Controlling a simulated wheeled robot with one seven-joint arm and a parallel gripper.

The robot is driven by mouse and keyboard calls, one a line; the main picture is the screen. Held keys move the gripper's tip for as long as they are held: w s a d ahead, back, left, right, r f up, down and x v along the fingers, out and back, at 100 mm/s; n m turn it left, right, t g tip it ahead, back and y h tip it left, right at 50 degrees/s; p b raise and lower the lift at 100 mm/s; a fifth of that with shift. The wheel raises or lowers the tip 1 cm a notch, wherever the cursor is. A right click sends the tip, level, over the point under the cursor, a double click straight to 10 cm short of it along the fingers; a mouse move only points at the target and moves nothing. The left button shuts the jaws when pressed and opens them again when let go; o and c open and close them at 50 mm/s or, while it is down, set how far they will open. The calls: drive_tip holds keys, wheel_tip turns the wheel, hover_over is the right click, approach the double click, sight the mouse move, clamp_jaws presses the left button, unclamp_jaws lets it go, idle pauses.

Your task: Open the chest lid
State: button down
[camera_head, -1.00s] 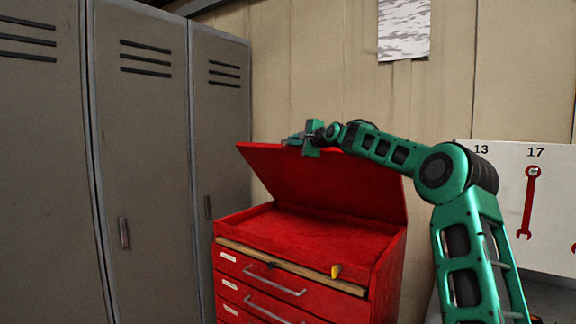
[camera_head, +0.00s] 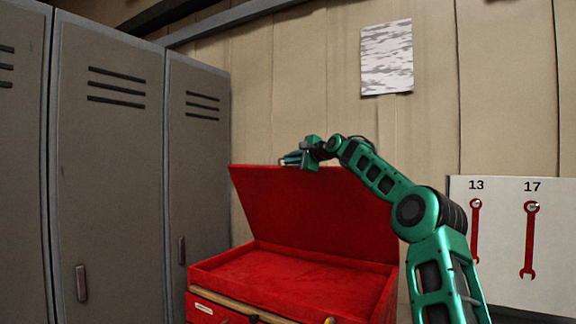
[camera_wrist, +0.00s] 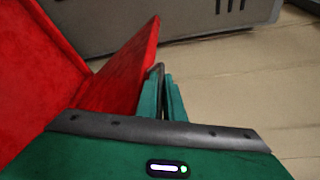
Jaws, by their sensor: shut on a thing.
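The red chest lid (camera_head: 305,212) stands raised and tilted back from the red chest (camera_head: 300,278), whose open top tray looks empty. My gripper (camera_head: 291,160) is at the lid's upper edge, toward its left end. The exact contact is partly hidden behind the fingers. The lower part of the chest is cut off by the bottom of the head view.
Grey lockers (camera_head: 110,170) stand to the left of the chest. A beige panelled wall (camera_head: 290,100) with a paper sheet (camera_head: 387,58) is behind. A white board (camera_head: 505,240) with red wrenches is at the right.

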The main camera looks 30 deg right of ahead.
drive_tip(key=shift+a, duration=0.3)
drive_tip(key=c, duration=2.2)
unclamp_jaws()
drive_tip(key=shift+d, duration=0.2)
drive_tip(key=shift+s+d+r, duration=0.1)
drive_tip(key=shift+s+d, duration=0.3)
drive_tip(key=shift+s, duration=0.2)
drive_tip(key=shift+a+v, duration=0.15)
drive_tip(key=shift+v, duration=2.15)
drive_tip(key=shift+a+v, duration=0.1)
drive_tip(key=shift+v, duration=2.15)
